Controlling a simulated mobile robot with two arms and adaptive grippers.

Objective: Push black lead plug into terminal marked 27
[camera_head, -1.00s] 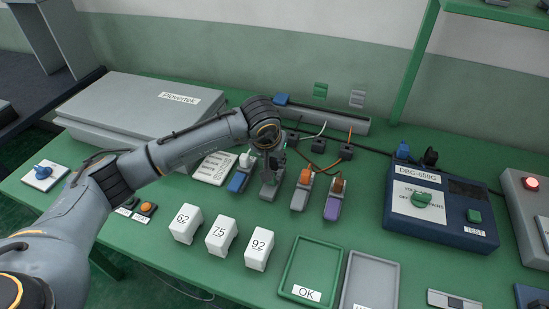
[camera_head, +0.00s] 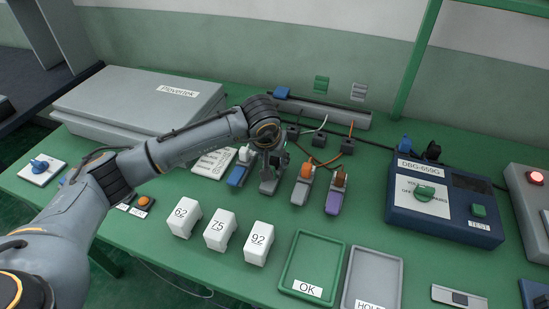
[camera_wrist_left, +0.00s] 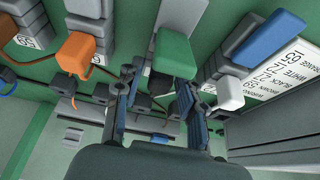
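My left gripper (camera_head: 274,166) is over the second in a row of small grey damper boxes, whose front (camera_head: 268,187) shows below it. In the left wrist view its two fingers (camera_wrist_left: 160,95) are apart, with a green block (camera_wrist_left: 173,53) close to the tips; I cannot tell whether they touch it. Three dark plug-like blocks with leads stand behind: left (camera_head: 292,133), middle (camera_head: 319,140) and right (camera_head: 347,146). A black plug (camera_head: 432,152) sits at the back of the blue DBG-659G box. I cannot make out a terminal marked 27. My right gripper is not in view.
White blocks 62, 75 and 92 (camera_head: 258,242) stand in front. A green OK tray (camera_head: 284,272) and grey tray are front right. The DBG-659G box (camera_head: 445,228) is right.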

